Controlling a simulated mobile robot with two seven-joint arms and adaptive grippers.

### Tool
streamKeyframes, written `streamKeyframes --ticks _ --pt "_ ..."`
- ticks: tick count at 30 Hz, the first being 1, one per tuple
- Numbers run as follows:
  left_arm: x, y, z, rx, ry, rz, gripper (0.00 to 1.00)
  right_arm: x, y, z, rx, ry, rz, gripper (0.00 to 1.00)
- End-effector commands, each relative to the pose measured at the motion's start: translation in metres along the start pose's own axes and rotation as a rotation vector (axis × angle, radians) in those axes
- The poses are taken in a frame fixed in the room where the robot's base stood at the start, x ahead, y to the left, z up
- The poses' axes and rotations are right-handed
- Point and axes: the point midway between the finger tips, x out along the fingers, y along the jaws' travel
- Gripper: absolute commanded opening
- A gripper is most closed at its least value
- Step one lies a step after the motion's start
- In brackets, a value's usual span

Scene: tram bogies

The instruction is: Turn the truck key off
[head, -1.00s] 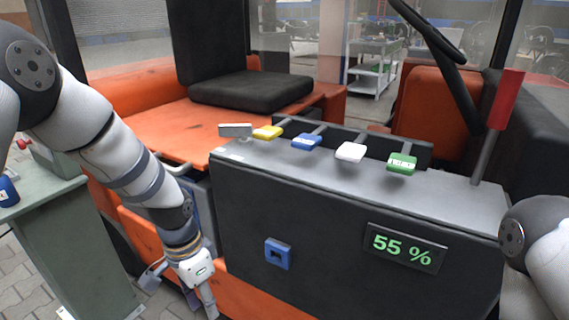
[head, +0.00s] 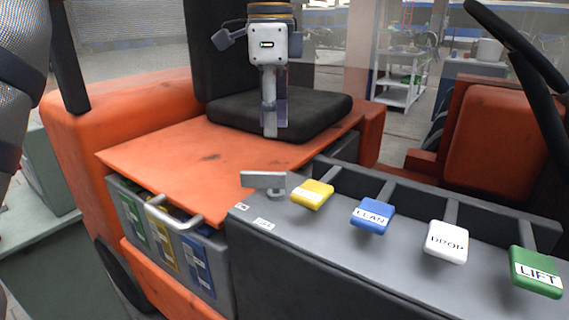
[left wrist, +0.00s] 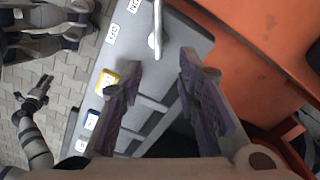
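The truck key (head: 263,180) is a flat grey metal handle on a short stem at the left end of the grey console (head: 330,238). Its handle lies roughly left to right in the head view. Two small white labels (head: 264,224) sit beside it. My left gripper (head: 270,135) points down behind and above the key. In the left wrist view its two fingers are apart with nothing between them, and the key (left wrist: 155,32) shows just beyond the fingertips. My right gripper (left wrist: 37,92) shows small in the left wrist view, over the paving; its fingers are too small to judge.
Yellow (head: 312,194), blue (head: 372,215), white (head: 446,242) and green (head: 536,271) lever knobs stand right of the key. A black seat cushion (head: 325,108) and orange cover (head: 190,160) lie behind. A handled box (head: 165,240) is left of the console.

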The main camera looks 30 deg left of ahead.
Motion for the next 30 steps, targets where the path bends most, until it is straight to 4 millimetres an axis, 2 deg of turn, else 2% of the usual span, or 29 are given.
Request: streamKeyframes --ticks 6,12,16,23,27,30 --pt "0.053 0.002 0.001 0.000 0.001 -0.001 0.30 -0.010 0.000 -0.008 0.000 0.037 -0.001 0.46" --pt "0.092 0.001 0.000 -0.001 0.001 -0.002 0.30 -0.014 -0.001 -0.011 0.000 0.049 -0.002 0.46" --pt "0.102 0.001 0.000 -0.002 0.002 -0.003 0.30 -0.014 -0.001 -0.011 0.000 0.050 -0.002 0.46" --pt "0.104 0.001 0.000 -0.002 0.001 -0.002 0.30 -0.014 -0.001 -0.011 0.000 0.049 -0.002 0.46" --pt "0.104 0.001 0.000 -0.002 0.001 -0.002 0.01 -0.014 -0.001 -0.011 0.000 0.049 -0.002 0.46" --pt "0.104 0.001 0.000 -0.001 0.001 -0.002 0.00 -0.014 -0.001 -0.011 0.000 0.049 -0.002 0.46"
